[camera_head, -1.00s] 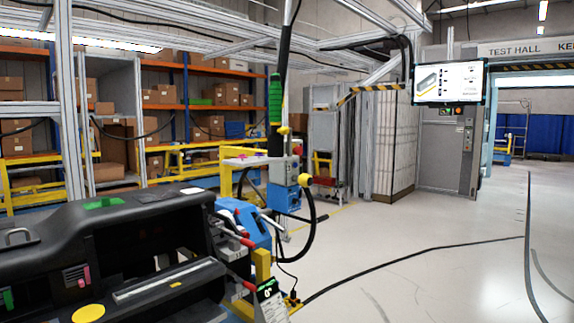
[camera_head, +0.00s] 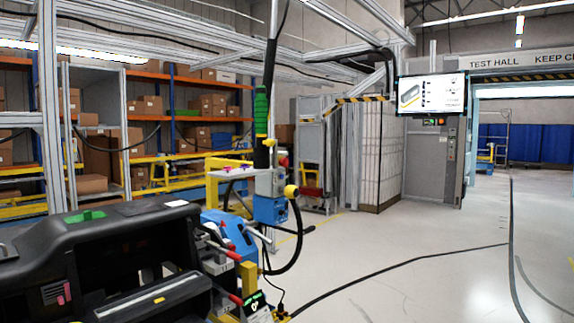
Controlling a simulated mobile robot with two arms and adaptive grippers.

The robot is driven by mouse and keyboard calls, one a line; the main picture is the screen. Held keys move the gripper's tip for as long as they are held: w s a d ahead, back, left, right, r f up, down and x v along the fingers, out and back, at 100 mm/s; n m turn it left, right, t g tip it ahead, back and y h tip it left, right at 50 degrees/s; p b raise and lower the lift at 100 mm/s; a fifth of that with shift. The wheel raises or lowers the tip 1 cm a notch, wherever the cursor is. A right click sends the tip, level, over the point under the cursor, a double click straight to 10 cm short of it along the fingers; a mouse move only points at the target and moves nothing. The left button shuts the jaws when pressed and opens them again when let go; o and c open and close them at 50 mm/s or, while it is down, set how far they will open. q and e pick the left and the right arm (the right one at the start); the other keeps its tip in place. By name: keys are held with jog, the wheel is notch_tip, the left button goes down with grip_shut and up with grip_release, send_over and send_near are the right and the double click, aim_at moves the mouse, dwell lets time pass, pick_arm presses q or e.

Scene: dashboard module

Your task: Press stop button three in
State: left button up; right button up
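A yellow round part with a dark red side (camera_head: 291,191), which looks like a stop button, sticks out from the right of a blue control box (camera_head: 270,208) on the stand beyond the dashboard module. A smaller red and yellow part (camera_head: 283,162) sits just above that box. I cannot read a number on either, so I cannot tell which is stop button three, nor whether either is pressed in. The black dashboard module (camera_head: 85,235) lies at the lower left on its fixture. Neither of my grippers is in view.
A small lit display (camera_head: 255,303) stands at the fixture's front. A black cable (camera_head: 390,265) crosses the floor. A wall screen (camera_head: 431,94) hangs at the back right. Shelves with boxes (camera_head: 190,110) stand at the back left. The grey floor (camera_head: 430,285) at the right is mostly clear.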

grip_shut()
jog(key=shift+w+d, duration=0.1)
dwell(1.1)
